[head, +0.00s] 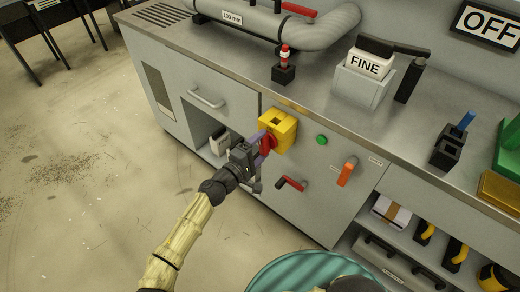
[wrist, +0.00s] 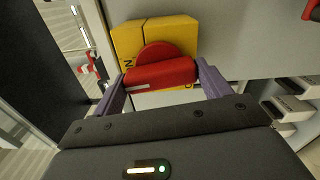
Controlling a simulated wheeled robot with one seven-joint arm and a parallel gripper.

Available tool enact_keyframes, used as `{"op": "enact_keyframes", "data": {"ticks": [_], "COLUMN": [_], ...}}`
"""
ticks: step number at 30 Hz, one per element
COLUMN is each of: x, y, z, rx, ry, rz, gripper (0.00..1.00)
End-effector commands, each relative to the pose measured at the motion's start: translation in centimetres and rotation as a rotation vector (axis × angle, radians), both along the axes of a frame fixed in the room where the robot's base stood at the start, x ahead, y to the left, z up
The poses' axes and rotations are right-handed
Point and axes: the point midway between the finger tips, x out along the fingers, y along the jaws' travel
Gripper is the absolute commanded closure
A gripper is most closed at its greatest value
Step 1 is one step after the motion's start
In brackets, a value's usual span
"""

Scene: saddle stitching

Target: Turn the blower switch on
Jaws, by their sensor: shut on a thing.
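A yellow switch box (head: 284,127) with a red rotary handle (head: 268,142) is on the front of the grey cabinet, just below the counter edge. In the wrist view the yellow box (wrist: 185,32) carries a red round knob with a bar-shaped red handle (wrist: 160,74), lying nearly level across the picture. My gripper (wrist: 160,82) has its two purple fingers at the two ends of the red handle, shut on it. Lettering on the box is mostly hidden by the handle and the fingers. My gripper (head: 262,146) also shows in the head view, reaching from the lower left.
A green button (head: 322,140), a red-handled lever (head: 290,183) and an orange lever (head: 347,172) are right of the box. An open compartment (head: 203,130) is at the left. Above, the counter (head: 240,80) holds a grey pipe (head: 300,32) and a FINE container (head: 365,78).

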Motion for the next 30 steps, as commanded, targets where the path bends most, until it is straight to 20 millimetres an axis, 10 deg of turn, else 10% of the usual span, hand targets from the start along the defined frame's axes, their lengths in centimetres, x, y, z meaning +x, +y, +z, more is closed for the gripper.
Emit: {"op": "enact_keyframes", "data": {"ticks": [23,24,30], "x": [-0.06,-0.06,-0.03], "y": [-0.01,-0.01,-0.01], "z": [-0.21,-0.21,-0.13], "rx": [0.120,0.120,0.118], "ry": [-0.090,-0.090,-0.089], "rz": [-0.001,-0.001,0.000], "gripper": [0.46,0.20,0.02]}}
